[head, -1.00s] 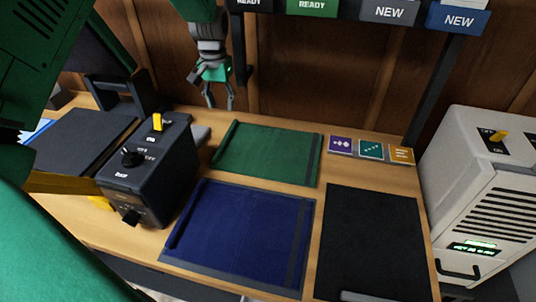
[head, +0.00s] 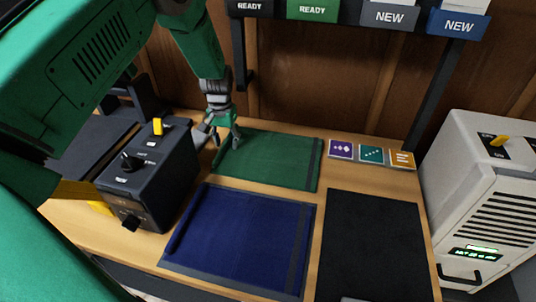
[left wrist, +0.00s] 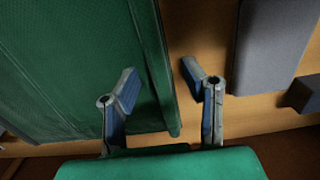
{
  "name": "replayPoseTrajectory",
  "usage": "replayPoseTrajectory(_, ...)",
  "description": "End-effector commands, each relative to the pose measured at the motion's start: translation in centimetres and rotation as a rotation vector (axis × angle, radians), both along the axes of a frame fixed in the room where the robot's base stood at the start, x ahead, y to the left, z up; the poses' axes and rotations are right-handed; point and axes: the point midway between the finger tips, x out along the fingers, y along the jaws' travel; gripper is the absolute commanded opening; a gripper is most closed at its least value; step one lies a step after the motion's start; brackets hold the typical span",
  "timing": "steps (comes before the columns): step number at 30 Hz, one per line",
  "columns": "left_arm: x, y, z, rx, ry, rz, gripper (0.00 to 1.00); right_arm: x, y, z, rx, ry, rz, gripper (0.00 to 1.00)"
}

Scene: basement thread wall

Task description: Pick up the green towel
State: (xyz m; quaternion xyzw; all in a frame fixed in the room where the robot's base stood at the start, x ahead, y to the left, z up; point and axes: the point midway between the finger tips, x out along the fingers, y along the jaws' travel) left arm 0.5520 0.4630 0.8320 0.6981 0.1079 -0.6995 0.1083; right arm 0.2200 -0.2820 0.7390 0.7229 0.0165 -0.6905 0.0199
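The green towel (head: 270,158) lies flat on the wooden table, behind the blue towel, with a rolled edge on its left side. My left gripper (head: 223,142) is at the towel's back left corner, pointing down. In the left wrist view the gripper (left wrist: 158,88) is open, its two fingers apart. One finger is over the green towel (left wrist: 70,70) and the other is over bare wood, with the rolled edge between them. Nothing is held. I cannot tell the exact height above the towel. My right gripper is not in view.
A dark control box (head: 150,175) with a yellow switch stands left of the towels. A blue towel (head: 240,235) and a black mat (head: 375,245) lie in front. Small cards (head: 371,154) lie at right. A white machine (head: 485,200) stands far right. Labelled bins (head: 312,10) hang above.

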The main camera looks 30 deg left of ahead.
Motion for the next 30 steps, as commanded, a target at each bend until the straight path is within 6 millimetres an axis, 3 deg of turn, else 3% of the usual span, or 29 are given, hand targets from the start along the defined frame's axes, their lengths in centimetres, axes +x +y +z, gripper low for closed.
replayPoseTrajectory(5,0.0,-0.1,0.0,0.002,0.001,0.0,0.38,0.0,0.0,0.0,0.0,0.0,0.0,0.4)
replayPoseTrajectory(8,0.0,-0.1,0.0,0.002,0.001,0.0,0.06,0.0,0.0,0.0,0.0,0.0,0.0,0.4)
replayPoseTrajectory(9,0.0,-0.1,0.0,0.002,0.001,0.0,0.0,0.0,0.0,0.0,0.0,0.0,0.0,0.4)
replayPoseTrajectory(20,0.0,-0.1,0.3,0.002,-0.002,0.0,0.0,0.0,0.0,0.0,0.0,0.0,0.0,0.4)
replayPoseTrajectory(23,0.1,-0.1,1.4,0.002,-0.003,0.0,0.0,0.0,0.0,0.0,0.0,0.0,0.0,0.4)
replayPoseTrajectory(30,0.1,-0.1,6.2,0.002,-0.004,-0.001,0.0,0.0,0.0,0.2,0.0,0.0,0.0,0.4)
